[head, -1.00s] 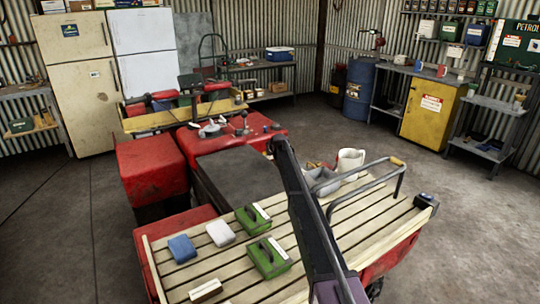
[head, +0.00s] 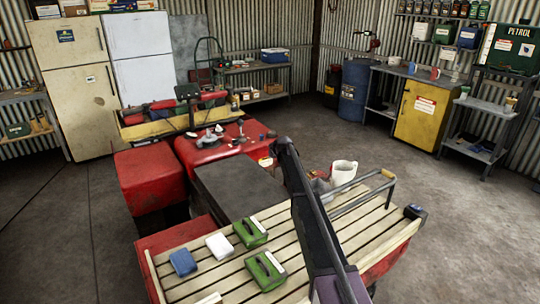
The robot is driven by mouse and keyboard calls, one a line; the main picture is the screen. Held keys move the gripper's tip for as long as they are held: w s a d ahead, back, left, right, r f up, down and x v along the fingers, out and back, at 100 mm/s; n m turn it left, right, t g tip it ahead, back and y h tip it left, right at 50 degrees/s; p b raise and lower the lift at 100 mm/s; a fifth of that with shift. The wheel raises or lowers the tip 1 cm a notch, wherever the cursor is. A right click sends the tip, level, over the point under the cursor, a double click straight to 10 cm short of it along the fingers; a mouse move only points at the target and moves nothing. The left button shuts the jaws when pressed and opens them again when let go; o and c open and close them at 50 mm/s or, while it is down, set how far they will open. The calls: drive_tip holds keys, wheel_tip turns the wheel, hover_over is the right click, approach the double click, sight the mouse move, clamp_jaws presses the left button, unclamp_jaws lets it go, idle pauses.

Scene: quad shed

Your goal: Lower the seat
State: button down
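The seat (head: 238,190) is a dark, flat pad on the red quad bike (head: 212,146). It lies between the red front body and the slatted rear rack (head: 325,259). It looks close to level, but I cannot tell whether its edge rests fully down. My dark arm rises from the bottom right, over the rack, to a joint right of the seat. My gripper does not show; the arm seems to hide whatever lies beyond that joint.
Two green boxes (head: 250,232), a white block (head: 220,246) and a blue block (head: 183,262) lie on the rack. A white mug-like container (head: 343,172) stands by the grey rail (head: 360,197). Concrete floor (head: 455,225) is clear at right.

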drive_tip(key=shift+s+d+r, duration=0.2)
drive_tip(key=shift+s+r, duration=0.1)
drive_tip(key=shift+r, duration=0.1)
drive_tip(key=shift+p, duration=0.3)
